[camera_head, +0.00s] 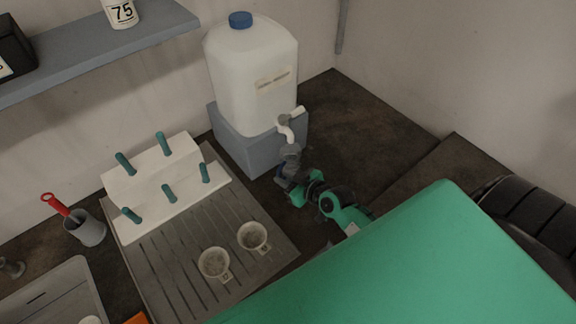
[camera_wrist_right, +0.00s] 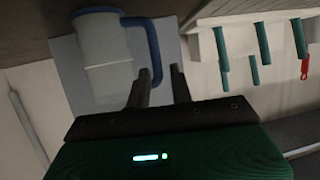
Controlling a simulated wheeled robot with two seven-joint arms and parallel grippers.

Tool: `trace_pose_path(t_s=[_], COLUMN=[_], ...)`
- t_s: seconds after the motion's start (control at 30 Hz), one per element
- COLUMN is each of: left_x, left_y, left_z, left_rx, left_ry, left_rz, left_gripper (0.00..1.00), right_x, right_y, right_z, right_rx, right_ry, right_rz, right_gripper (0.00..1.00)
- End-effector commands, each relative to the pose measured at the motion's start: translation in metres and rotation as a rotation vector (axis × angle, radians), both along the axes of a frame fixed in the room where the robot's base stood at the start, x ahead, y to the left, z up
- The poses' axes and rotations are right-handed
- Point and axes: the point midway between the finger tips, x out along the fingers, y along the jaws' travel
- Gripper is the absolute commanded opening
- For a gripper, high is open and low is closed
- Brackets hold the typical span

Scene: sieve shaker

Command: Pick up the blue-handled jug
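The blue-handled jug (camera_wrist_right: 103,50) shows in the right wrist view as a pale, cloudy vessel with a blue handle (camera_wrist_right: 154,52). In the head view the jug is mostly hidden behind my right gripper (camera_head: 287,168), below the white tap (camera_head: 286,130). In the right wrist view my right gripper (camera_wrist_right: 160,82) is open, its two dark fingers apart and pointing at the handle. The handle lies in line with the gap between the fingers. I cannot tell whether they touch it. My left gripper is not in view.
A large white canister (camera_head: 250,85) with a blue cap stands on a grey block (camera_head: 240,145). Left of it are a white rack (camera_head: 150,180) with teal pegs and a ribbed drain board (camera_head: 165,270) with two small cups (camera_head: 214,263). A grey pot (camera_head: 88,230) holds a red-handled tool.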

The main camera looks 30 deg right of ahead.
Motion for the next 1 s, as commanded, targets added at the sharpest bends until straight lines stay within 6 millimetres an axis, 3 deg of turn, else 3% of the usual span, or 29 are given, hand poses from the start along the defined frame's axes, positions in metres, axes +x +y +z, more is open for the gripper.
trace_pose_path(t_s=[0.13, 0.5, 0.8, 0.93, 1.0], left_x=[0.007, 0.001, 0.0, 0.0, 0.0], left_y=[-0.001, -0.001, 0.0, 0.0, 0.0], left_z=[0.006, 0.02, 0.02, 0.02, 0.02], left_rx=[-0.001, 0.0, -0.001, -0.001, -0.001], left_ry=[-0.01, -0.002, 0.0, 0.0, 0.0], left_rz=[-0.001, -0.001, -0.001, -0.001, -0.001], left_gripper=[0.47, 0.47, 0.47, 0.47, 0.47], right_x=[0.008, 0.045, 0.048, 0.048, 0.048], right_y=[0.002, 0.01, 0.011, 0.011, 0.011], right_z=[-0.001, -0.018, -0.02, -0.02, -0.02], right_rx=[0.003, 0.001, -0.001, -0.001, -0.001], right_ry=[0.001, 0.0, 0.001, 0.001, 0.001], right_rz=[0.0, -0.001, -0.001, -0.001, -0.001], right_gripper=[0.22, 0.22, 0.22, 0.0, 0.0])
